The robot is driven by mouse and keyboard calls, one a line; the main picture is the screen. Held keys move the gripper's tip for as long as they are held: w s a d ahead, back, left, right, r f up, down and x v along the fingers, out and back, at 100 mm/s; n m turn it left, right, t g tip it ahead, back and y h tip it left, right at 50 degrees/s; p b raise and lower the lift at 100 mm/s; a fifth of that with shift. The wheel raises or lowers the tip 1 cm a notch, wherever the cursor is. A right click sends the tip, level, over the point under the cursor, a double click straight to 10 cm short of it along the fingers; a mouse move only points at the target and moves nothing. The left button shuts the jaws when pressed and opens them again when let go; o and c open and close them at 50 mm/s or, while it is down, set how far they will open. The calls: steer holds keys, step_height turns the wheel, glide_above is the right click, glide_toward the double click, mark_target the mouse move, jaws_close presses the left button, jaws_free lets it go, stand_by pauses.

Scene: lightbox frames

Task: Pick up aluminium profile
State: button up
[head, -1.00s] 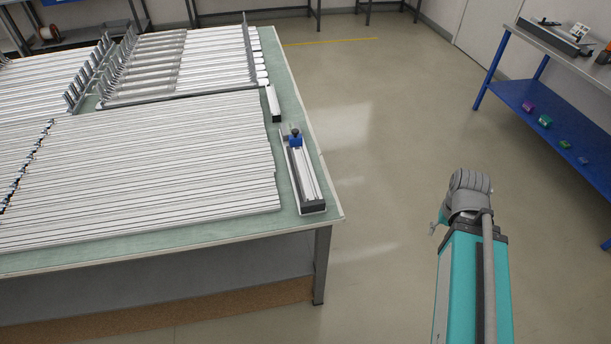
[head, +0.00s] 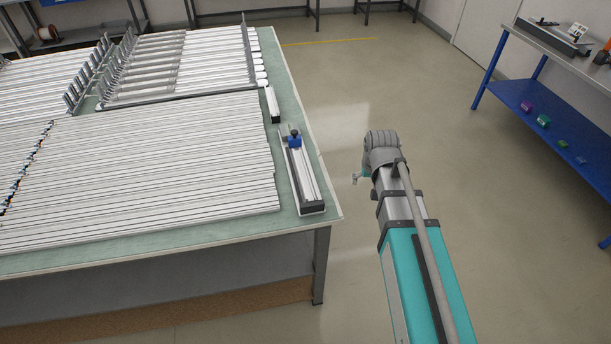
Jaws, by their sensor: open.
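Many long silver aluminium profiles (head: 150,160) lie side by side in a flat row on the green-topped table (head: 316,208) at the left. More profiles (head: 175,65) lie behind them, by upright grey dividers. My gripper (head: 356,179) shows only as a small part at the left of my grey wrist, off the table's right side and apart from the profiles. It is open, with nothing seen in it. Most of it is hidden behind my arm.
A short rail with a blue clamp (head: 294,140) lies near the table's right edge, with a small bar (head: 272,104) behind it. A blue shelf unit (head: 540,100) with small coloured parts stands at the right. The floor between is clear.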

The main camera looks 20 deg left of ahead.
mark_target(304, 172)
steer(key=w+a+r+n+t+y, duration=0.1)
steer(key=a+n, duration=0.1)
steer(key=a, duration=1.7)
steer(key=shift+w+a+r+n+t+y, duration=0.2)
steer(key=shift+a+r+n+t+y, duration=0.1)
steer(key=shift+n, duration=0.1)
steer(key=shift+f, duration=0.2)
steer(key=b+x, duration=0.6)
steer(key=x, duration=0.1)
steer(key=shift+w+f+b, duration=0.15)
steer(key=shift+f+b, duration=0.15)
steer(key=shift+b, duration=0.1)
steer(key=shift+w+a+f+b, duration=0.1)
steer(key=shift+f+b, duration=0.2)
steer(key=shift+f, duration=0.05)
steer(key=shift+b+x, duration=2.35)
steer(key=shift+x, duration=0.2)
steer(key=shift+w, duration=0.2)
